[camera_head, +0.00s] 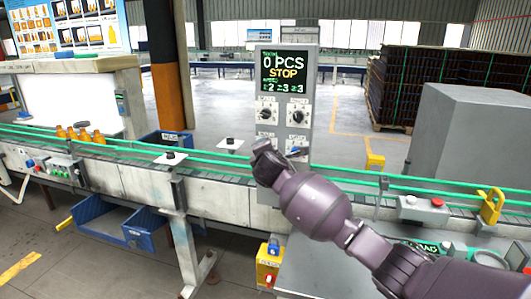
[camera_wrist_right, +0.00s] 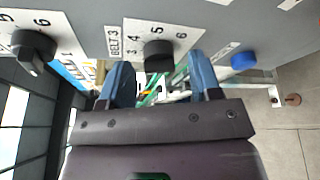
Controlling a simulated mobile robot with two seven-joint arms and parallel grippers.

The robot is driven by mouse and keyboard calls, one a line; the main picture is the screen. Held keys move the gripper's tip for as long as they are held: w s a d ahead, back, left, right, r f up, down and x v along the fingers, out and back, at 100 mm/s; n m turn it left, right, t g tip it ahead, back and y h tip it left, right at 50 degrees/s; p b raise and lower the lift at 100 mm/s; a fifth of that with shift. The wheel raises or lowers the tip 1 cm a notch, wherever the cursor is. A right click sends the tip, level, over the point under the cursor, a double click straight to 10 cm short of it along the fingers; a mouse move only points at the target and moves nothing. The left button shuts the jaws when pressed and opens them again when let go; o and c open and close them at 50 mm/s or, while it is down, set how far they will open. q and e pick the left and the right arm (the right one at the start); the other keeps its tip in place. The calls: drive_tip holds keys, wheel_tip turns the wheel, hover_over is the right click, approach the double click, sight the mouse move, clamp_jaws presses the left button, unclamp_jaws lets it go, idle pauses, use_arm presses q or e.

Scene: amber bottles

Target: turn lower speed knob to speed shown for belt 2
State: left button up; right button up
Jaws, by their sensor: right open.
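A grey control panel (camera_head: 281,75) shows a display reading "0 PCS STOP" with speed digits 2, 3 and 3; their small prefixes are hard to read. Two black knobs, an upper-left (camera_head: 265,113) and an upper-right one (camera_head: 298,116), sit below the display. My right gripper (camera_head: 263,150) is at the panel's lower left and covers what is behind it. In the wrist view, my right gripper (camera_wrist_right: 158,64) is open, a blue finger on each side of a black knob (camera_wrist_right: 158,54). The label beside that knob reads BELT 3; contact is unclear. My left gripper is out of view.
A blue knob (camera_head: 296,152) is at the panel's lower right; a blue knob also shows in the wrist view (camera_wrist_right: 243,60). Another black knob (camera_wrist_right: 34,46) is at the wrist view's left. A green-railed conveyor (camera_head: 350,185) passes the panel. Orange bottles (camera_head: 84,135) stand left.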

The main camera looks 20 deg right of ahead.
drive_tip(key=b+v, duration=0.1)
drive_tip(key=v, duration=0.9)
drive_tip(key=shift+s+a, duration=0.15)
drive_tip(key=shift+s, duration=0.25)
drive_tip(key=shift+r, duration=0.1)
drive_tip(key=s+d+f+m+g+y, duration=0.1)
drive_tip(key=s+d+f+m+g, duration=0.3)
drive_tip(key=s+f, duration=0.6)
drive_tip(key=s+a+f+m+g, duration=0.15)
drive_tip(key=s+f+m, duration=0.35)
drive_tip(key=s+f, duration=0.5)
drive_tip(key=s+d+f+m+g+y, duration=0.1)
drive_tip(key=s+f+m+g, duration=0.2)
drive_tip(key=s, duration=0.5)
drive_tip(key=s+d+f+m+g, duration=0.15)
drive_tip(key=s+m, duration=0.25)
drive_tip(key=s, duration=0.4)
drive_tip(key=s+d+f+m+g+y, duration=0.1)
drive_tip(key=s+d+f+m+g, duration=0.2)
drive_tip(key=s, duration=0.6)
drive_tip(key=w+f+t+b, duration=0.1)
drive_tip(key=w+f+t, duration=0.3)
drive_tip(key=f, duration=0.2)
drive_tip(key=w+a+f+t+b, duration=0.1)
drive_tip(key=w+f+t, duration=0.3)
drive_tip(key=f, duration=0.2)
drive_tip(key=shift+a+f+t, duration=0.2)
drive_tip(key=shift+f+t, duration=0.05)
drive_tip(key=shift+t, duration=0.15)
